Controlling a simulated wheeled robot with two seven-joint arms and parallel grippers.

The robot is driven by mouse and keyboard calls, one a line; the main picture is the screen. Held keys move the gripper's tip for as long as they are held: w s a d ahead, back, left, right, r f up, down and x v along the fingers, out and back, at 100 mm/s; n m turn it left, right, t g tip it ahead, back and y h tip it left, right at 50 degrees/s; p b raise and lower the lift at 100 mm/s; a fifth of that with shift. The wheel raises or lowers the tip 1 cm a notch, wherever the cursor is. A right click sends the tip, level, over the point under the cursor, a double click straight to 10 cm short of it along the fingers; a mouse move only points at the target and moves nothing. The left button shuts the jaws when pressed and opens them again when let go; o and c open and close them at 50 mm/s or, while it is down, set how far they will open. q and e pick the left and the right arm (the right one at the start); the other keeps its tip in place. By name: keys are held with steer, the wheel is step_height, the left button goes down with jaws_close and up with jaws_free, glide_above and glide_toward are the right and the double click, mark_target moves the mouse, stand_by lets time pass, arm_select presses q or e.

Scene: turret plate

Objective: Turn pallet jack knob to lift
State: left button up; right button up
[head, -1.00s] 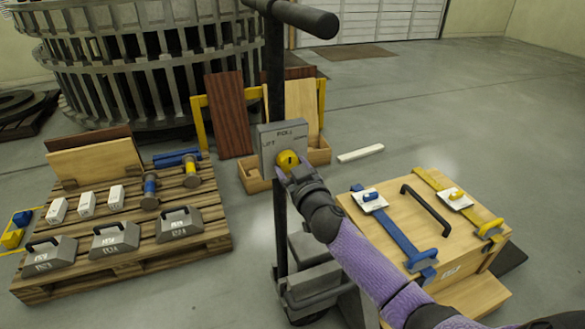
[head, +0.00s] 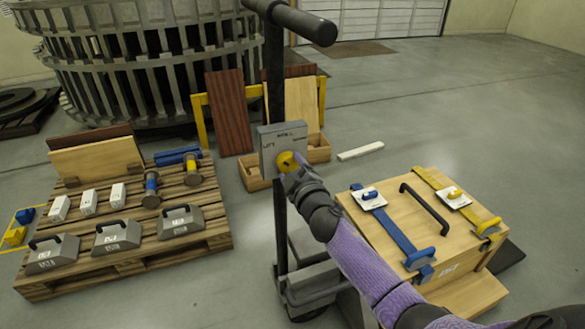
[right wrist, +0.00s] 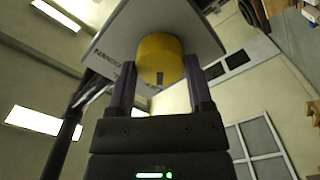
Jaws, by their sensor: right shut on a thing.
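The yellow round knob (head: 285,162) sits on the front of a grey plate (head: 268,147) on the pallet jack's dark post (head: 279,85). The plate has lettering at its left and top, with LIFT at the left. My right gripper (head: 293,163) reaches the knob from the lower right and is shut on it. In the right wrist view, the two fingers (right wrist: 160,82) stand on either side of the knob (right wrist: 160,57), which has a dark notch. My left gripper is out of view.
The jack's dark T-handle (head: 290,18) is above the plate. A wooden crate (head: 440,262) with blue and yellow straps stands at right. A wooden pallet (head: 135,272) with grey weights is at left. Open floor lies at back right.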

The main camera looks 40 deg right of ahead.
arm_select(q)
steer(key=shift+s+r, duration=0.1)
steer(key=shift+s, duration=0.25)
arm_select(e)
steer(key=shift+n, duration=0.6)
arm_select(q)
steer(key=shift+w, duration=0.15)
arm_select(e)
steer(key=o, duration=1.3)
steer(key=shift+c, duration=0.2)
steer(key=shift+s+a, duration=0.1)
steer(key=shift+s, duration=0.15)
arm_select(q)
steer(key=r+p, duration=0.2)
steer(key=p, duration=0.1)
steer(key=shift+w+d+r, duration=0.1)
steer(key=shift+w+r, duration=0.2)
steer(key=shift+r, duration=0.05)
arm_select(e)
steer(key=v, duration=0.9)
steer(key=shift+s, duration=0.2)
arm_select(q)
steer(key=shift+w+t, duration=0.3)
